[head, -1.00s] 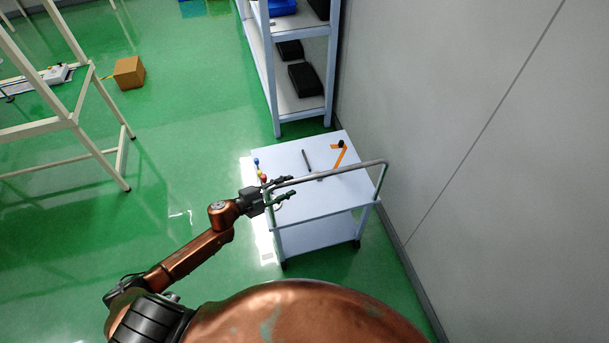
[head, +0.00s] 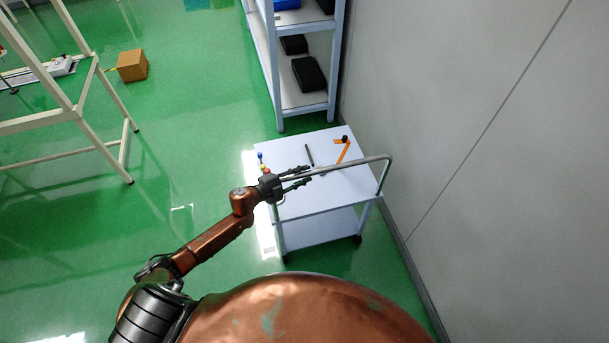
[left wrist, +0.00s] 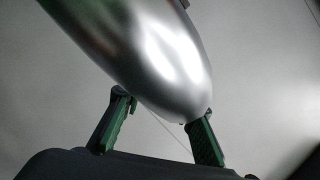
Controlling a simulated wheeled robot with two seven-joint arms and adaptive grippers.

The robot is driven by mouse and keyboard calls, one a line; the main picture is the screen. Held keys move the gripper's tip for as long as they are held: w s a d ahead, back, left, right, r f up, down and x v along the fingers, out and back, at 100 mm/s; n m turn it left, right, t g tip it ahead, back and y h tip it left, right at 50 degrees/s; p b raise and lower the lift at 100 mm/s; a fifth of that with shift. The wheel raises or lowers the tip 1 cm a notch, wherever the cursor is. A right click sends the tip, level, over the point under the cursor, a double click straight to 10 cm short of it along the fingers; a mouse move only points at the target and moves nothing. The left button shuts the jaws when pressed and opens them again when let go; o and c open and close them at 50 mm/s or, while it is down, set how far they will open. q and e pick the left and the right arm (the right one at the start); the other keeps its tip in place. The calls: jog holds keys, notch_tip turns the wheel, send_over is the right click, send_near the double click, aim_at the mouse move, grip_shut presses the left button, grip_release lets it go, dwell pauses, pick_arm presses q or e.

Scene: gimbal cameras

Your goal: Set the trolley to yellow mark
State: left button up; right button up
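The trolley (head: 325,190) is a white two-shelf cart standing on the green floor beside the grey wall. Its grey push handle (head: 360,163) runs along the side nearest me. My left gripper (head: 306,177) is at the left part of this handle, its fingers apart and pointing right along the bar. In the left wrist view, a large silver rounded bar (left wrist: 145,55) fills the top, close to the spread green-and-black fingers (left wrist: 160,125). Firm contact cannot be told. My right gripper is out of view. No clear yellow floor mark shows; a thin yellow strip (head: 110,69) lies by a cardboard box.
A shelf rack (head: 300,70) with black bins stands just behind the trolley. The wall (head: 470,150) is close on its right. A white-framed table (head: 75,115) and the cardboard box (head: 132,66) are at the left. Open green floor (head: 195,110) lies between.

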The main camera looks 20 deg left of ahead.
pick_arm(q)
jog(key=c, duration=0.6)
jog(key=shift+d, duration=0.1)
grip_shut()
jog(key=shift+d+r, duration=0.1)
